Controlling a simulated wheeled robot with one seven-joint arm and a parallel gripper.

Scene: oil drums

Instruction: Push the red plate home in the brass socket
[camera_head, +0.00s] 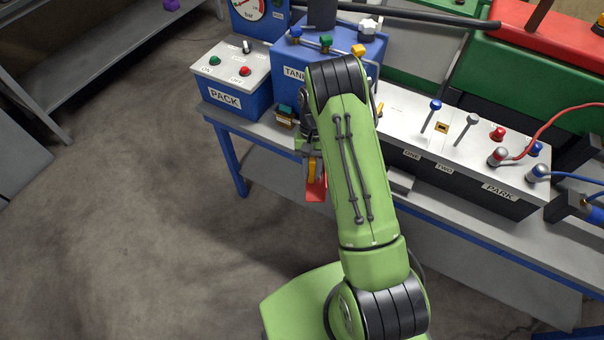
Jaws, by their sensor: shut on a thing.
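My gripper (312,168) is partly hidden behind my green arm, in front of the bench's front edge. It is shut on the red plate (316,191), which hangs below the fingers, with an orange-yellow part beside it. A small brass-coloured square with a dark opening (441,128) sits on the white top of the long panel, well to the right of the gripper; it looks like the brass socket. The plate and this square are clearly apart.
Levers (467,129) and red and blue knobs stand around the brass square. The PACK box (232,80) and blue TANK box (290,66) are at the left of the bench. A red cable (560,122) loops at right. Open floor (150,200) lies left.

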